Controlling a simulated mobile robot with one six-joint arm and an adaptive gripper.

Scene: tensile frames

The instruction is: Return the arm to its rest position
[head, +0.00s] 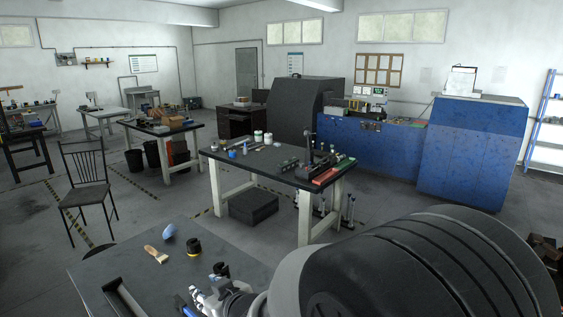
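My arm fills the lower right of the head view as a large dark rounded link close to the camera. At its left end, a silver and black assembly that looks like my gripper (215,296) shows low in the picture, over or beside the near table. Its fingers are too small and partly cut off to tell whether they are open or shut, or whether they hold anything. The near dark table (215,240) carries a brush with a pale wooden handle (156,254), a blue rounded object (168,231) and a black and yellow round item (193,248).
A dark-topped workbench (225,156) with tools and jars stands beyond my arm. A black metal chair (86,190) is at left. Blue cabinets (470,150) line the right back, and a blue shelf rack (548,125) is at far right. Floor between chair and workbench is mostly clear.

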